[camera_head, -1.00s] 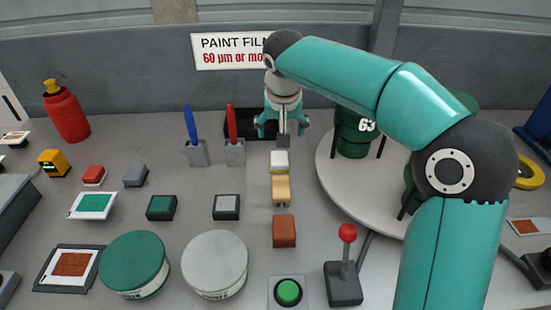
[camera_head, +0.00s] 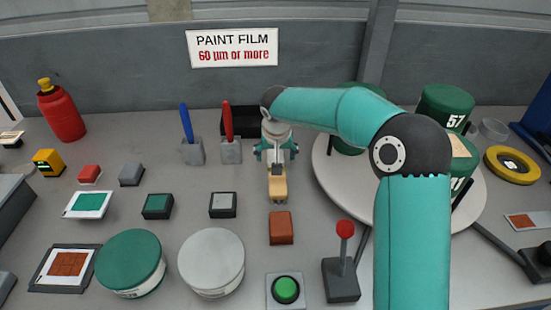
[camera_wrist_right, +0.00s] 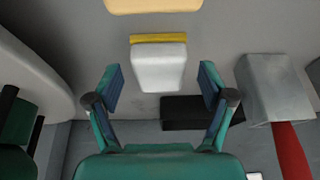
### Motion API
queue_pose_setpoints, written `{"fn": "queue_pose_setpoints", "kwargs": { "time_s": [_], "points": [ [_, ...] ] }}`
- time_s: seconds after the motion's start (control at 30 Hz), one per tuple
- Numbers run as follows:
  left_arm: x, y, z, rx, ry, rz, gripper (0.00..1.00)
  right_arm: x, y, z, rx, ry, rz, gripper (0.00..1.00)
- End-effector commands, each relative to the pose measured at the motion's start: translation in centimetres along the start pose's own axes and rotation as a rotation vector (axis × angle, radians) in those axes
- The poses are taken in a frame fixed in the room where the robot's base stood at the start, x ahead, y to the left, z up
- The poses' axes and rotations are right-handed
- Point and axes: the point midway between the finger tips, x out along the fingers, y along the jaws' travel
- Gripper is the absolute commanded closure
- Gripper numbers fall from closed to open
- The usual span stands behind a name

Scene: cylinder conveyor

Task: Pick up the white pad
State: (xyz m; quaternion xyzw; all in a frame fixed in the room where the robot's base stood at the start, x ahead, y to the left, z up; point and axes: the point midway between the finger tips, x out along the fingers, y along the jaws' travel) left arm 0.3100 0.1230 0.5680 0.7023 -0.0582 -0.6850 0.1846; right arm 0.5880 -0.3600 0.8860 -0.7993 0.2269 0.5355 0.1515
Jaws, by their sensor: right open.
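The white pad (camera_wrist_right: 158,68) is a small white block with a yellow strip along one edge. It shows in the right wrist view, between the two spread fingers of my right gripper (camera_wrist_right: 161,88), with gaps on both sides. The gripper is open and holds nothing. My left gripper is not in view.
A tan block (camera_head: 278,189) sits just in front of the gripper, with a brown block (camera_head: 281,228) nearer. Blue (camera_head: 186,122) and red-handled (camera_head: 228,120) tools stand in grey holders to the left. A round turntable (camera_head: 335,190) with green cans stands right.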

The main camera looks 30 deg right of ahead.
Motion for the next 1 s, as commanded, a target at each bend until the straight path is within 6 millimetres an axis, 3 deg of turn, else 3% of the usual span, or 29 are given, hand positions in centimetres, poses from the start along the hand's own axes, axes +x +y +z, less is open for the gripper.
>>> {"fn": "queue_pose_setpoints", "kwargs": {
  "time_s": [0.27, 0.67, 1.0],
  "points": [
    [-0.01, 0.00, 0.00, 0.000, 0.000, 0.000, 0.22, 0.42, -0.02, -0.03, 0.000, 0.002, -0.001, 0.19],
    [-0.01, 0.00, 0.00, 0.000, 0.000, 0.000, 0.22, 0.39, -0.06, -0.03, -0.001, 0.001, -0.001, 0.83],
    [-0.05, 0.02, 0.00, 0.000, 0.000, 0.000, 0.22, 0.12, -0.10, -0.15, -0.001, 0.002, -0.001, 0.83]
  ]
}}
